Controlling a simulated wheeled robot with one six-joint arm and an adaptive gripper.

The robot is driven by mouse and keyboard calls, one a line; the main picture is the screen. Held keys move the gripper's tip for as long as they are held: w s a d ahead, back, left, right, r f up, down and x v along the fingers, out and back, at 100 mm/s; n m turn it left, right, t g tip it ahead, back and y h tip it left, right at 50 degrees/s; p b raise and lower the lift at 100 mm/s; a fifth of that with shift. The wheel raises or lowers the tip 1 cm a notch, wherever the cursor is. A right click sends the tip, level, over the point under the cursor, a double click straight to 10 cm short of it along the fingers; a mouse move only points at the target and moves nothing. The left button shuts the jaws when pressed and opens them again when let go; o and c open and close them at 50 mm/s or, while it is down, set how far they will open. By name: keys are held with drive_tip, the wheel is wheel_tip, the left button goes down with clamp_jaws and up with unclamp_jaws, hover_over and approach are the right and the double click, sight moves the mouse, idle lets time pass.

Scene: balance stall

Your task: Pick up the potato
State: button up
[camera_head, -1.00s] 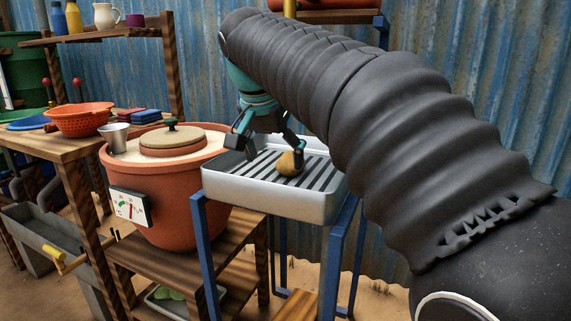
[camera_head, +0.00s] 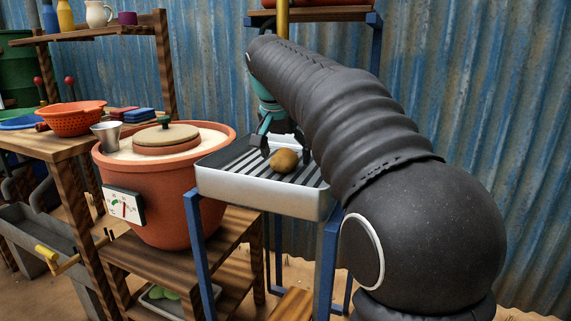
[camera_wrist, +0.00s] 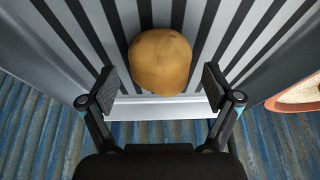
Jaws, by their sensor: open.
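The potato (camera_head: 284,160) is a rounded tan-brown lump lying on the dark-slatted floor of a pale metal tray (camera_head: 262,199). In the wrist view the potato (camera_wrist: 161,60) sits at the top centre, ahead of and between the two finger pads. My gripper (camera_wrist: 160,88) is open, with one pad on each side and a clear gap to the potato on both sides. In the head view my gripper (camera_head: 281,146) is low over the tray, just behind the potato, and partly hidden by it and by my arm.
The tray has raised walls and stands on a blue frame (camera_head: 203,250). A terracotta pot (camera_head: 165,205) with a lid (camera_head: 166,138) stands close on its left. A metal cup (camera_head: 107,136) and red colander (camera_head: 72,119) are farther left. A corrugated wall (camera_head: 215,60) stands behind.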

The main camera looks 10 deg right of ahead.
drive_tip(key=shift+w+d+f, duration=0.15)
drive_tip(key=shift+f, duration=0.35)
drive_tip(key=c, duration=1.4)
drive_tip(key=shift+c, duration=0.2)
drive_tip(key=shift+r, duration=0.15)
